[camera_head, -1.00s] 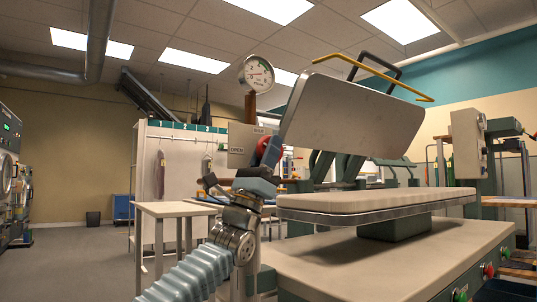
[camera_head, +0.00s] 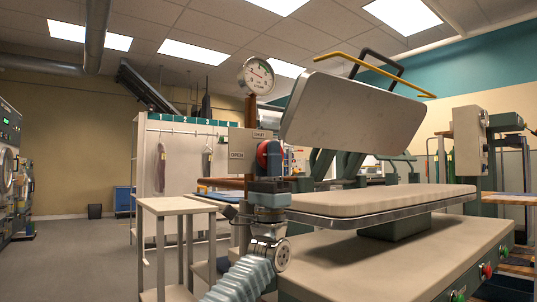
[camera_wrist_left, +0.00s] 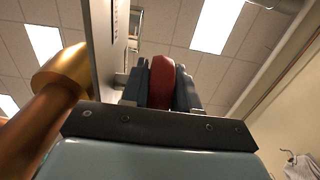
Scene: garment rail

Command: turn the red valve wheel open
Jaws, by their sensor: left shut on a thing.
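The red valve wheel (camera_head: 263,153) is on a short stem in front of a pale plate (camera_head: 240,150) with an OPEN label, below a round pressure gauge (camera_head: 257,75). My left gripper (camera_head: 270,162) comes up from below and is shut on the wheel's rim. In the left wrist view the red wheel (camera_wrist_left: 162,82) is seen edge-on between the two dark fingers (camera_wrist_left: 162,88). Much of the wheel is hidden by the fingers in the head view. My right gripper is in neither view.
A garment press with a raised metal plate (camera_head: 352,115) and a padded board (camera_head: 380,202) stands close on the right. A small table (camera_head: 180,206) and a white rail rack (camera_head: 140,185) stand behind on the left. A copper pipe (camera_wrist_left: 45,115) runs beside the gripper.

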